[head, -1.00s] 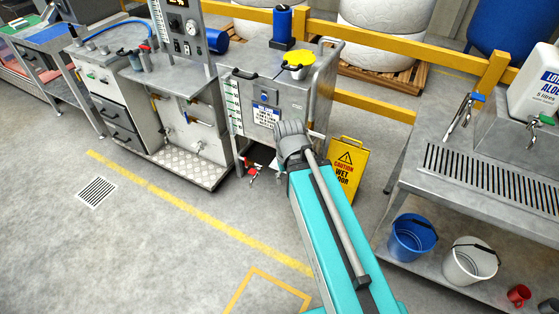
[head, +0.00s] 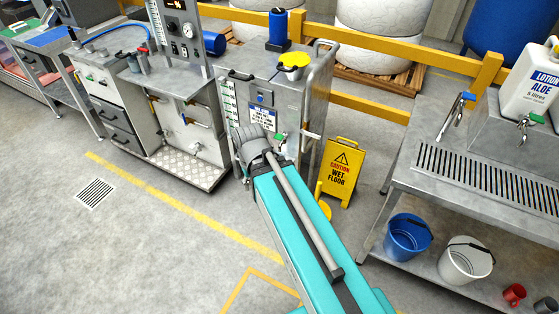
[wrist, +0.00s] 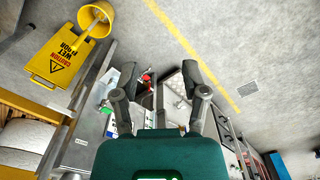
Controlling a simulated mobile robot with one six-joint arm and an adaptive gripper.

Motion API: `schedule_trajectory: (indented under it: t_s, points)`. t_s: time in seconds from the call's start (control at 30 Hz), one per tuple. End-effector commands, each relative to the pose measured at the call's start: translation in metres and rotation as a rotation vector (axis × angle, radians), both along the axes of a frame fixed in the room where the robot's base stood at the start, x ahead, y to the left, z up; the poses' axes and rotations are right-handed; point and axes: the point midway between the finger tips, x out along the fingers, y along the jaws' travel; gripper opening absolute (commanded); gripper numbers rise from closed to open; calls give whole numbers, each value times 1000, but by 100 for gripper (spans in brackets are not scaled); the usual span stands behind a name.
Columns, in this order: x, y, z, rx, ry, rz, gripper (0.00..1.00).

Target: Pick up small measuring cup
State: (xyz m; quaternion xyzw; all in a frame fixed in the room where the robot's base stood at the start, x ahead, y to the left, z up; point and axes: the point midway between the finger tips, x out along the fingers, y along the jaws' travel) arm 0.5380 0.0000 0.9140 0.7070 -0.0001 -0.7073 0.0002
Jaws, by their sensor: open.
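I cannot make out for sure which thing is the small measuring cup. A red cup (head: 514,294) and a dark cup (head: 545,306) stand on the lower shelf at the bottom right of the head view, far from my arm. In the wrist view my gripper (wrist: 160,84) is open, its two dark fingers wide apart with nothing held between them. Beyond the fingers is the steel cabinet's front, with a red valve handle (wrist: 147,77).
A yellow wet floor sign (head: 341,172) stands right of the cabinet, with a yellow container (wrist: 97,18) beside it. A steel drain bench (head: 430,185) is at the right, with a blue bucket (head: 408,238) and a white bucket (head: 465,260) below. Open floor (head: 130,255) lies at the left.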

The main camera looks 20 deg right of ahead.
Motion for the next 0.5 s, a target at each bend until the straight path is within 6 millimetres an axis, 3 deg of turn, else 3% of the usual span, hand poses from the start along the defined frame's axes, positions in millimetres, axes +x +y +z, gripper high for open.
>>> schedule_trajectory:
  t_s: [0.03, 0.27, 0.5]
  points:
    - [0, 0, 0, 0, 0, 0, 59]
    - [4, -2, -7, -10, -7, -13, 100]
    - [25, -7, -36, -68, -43, -76, 100]
